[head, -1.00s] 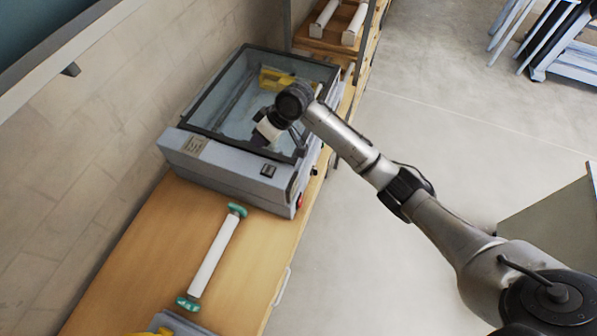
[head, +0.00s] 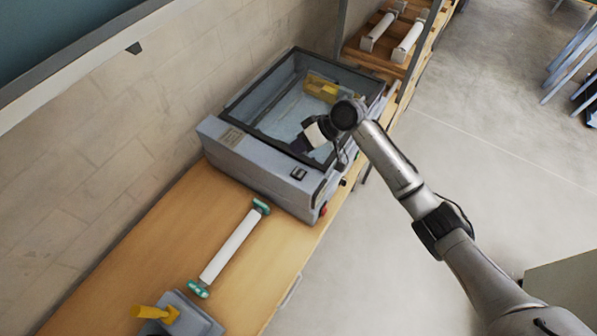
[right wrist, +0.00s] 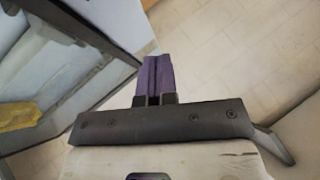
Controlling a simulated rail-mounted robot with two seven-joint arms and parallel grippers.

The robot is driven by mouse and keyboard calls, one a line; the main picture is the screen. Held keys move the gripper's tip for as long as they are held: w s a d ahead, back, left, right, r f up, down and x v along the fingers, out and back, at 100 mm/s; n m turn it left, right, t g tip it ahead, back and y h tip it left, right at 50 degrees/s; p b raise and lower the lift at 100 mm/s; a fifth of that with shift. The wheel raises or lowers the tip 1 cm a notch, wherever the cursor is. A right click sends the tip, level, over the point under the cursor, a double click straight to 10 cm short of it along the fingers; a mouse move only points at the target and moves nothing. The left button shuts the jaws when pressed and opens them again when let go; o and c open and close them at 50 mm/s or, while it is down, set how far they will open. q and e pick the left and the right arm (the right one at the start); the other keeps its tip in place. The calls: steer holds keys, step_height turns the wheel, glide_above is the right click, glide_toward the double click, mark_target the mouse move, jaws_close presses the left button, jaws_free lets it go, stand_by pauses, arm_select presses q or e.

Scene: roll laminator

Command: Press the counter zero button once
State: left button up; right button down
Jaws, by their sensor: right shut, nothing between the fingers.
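The grey roll laminator (head: 262,177) stands on the wooden bench, with a dark-framed clear top. A small dark counter-like unit (head: 299,174) sits on its front top edge; I cannot make out a zero button on it. My right gripper (head: 300,146) is shut and empty, over the near edge of the clear top, just behind that unit. I cannot tell if it touches anything. In the right wrist view its purple fingertips (right wrist: 152,73) are together, with the laminator's dark frame (right wrist: 75,66) to the left. My left gripper is not in view.
A white roll with green ends (head: 230,246) lies on the bench (head: 168,226) in front of the laminator. A grey tray with a yellow handle (head: 158,313) is nearer. A red knob (head: 323,211) is on the laminator's right side. White rolls (head: 408,40) lie on a rack behind.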

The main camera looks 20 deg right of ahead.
steer(key=b, duration=0.6)
glide_above(299, 171)
step_height(299, 171, down, 7)
steer(key=shift+r, duration=0.2)
steer(key=shift+f+b, duration=0.3)
steer(key=shift+f, duration=0.6)
stand_by(0.8)
steer(key=shift+f, duration=0.4)
steer(key=shift+f, duration=0.1)
